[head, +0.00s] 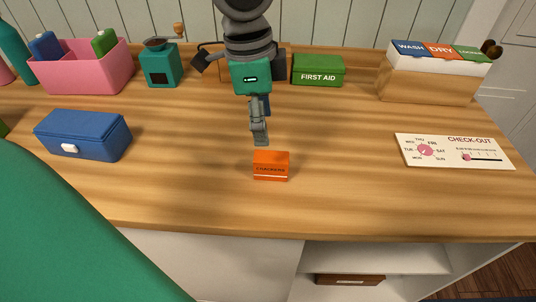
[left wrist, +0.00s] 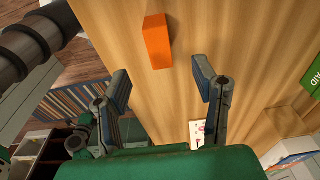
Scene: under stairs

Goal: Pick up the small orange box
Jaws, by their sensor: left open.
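The small orange box (head: 271,166) stands on the wooden counter near its front edge, with dark lettering on its front. My left gripper (head: 260,138) hangs just behind and above it in the head view, pointing down, its fingers seen nearly edge-on. In the left wrist view, the orange box (left wrist: 157,41) lies beyond the fingertips, roughly in line with the gap between them. The left gripper (left wrist: 162,83) is open there, with nothing between its fingers. My right gripper is not in view.
A blue case (head: 84,136) lies left and a check-out card (head: 455,152) right. Behind are a pink caddy (head: 85,71), a teal grinder (head: 160,66), a green first aid box (head: 318,71) and a wash/dry holder (head: 428,83). The counter around the orange box is clear.

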